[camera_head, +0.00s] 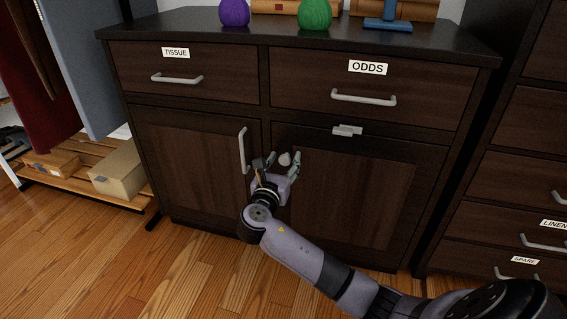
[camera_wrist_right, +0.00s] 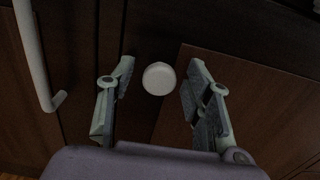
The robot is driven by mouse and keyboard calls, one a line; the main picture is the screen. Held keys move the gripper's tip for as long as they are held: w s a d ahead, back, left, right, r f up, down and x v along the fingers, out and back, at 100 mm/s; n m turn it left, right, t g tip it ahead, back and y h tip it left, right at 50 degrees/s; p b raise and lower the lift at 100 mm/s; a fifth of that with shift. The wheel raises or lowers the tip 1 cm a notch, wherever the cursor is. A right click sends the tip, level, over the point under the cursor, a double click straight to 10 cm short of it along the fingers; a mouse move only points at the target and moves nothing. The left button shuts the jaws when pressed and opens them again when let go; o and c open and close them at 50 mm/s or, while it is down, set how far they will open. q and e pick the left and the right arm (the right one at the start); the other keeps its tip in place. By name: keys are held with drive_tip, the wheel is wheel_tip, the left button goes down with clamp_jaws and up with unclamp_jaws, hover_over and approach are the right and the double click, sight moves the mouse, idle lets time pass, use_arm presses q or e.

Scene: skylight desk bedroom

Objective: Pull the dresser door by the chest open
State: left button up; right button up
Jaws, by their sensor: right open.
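The dark wood dresser (camera_head: 265,115) has two lower doors, both shut. The right door (camera_head: 350,195), on the side of the chest of drawers (camera_head: 495,195), has a round white knob (camera_head: 284,159) near its upper left edge. A small pale latch-like piece (camera_head: 347,130) sits at that door's top. My right gripper (camera_head: 280,166) is open in front of the knob. In the right wrist view the knob (camera_wrist_right: 159,78) lies between the spread fingertips, with a gap on each side. My left gripper is out of view.
The left door (camera_head: 190,165) has a vertical bar handle (camera_head: 242,150) just left of my right gripper. Drawers marked TISSUE and ODDS are above. A clothes rack with a low slatted shelf and boxes (camera_head: 120,172) stands at left. The wooden floor in front is clear.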

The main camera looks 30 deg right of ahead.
clamp_jaws()
idle(0.4)
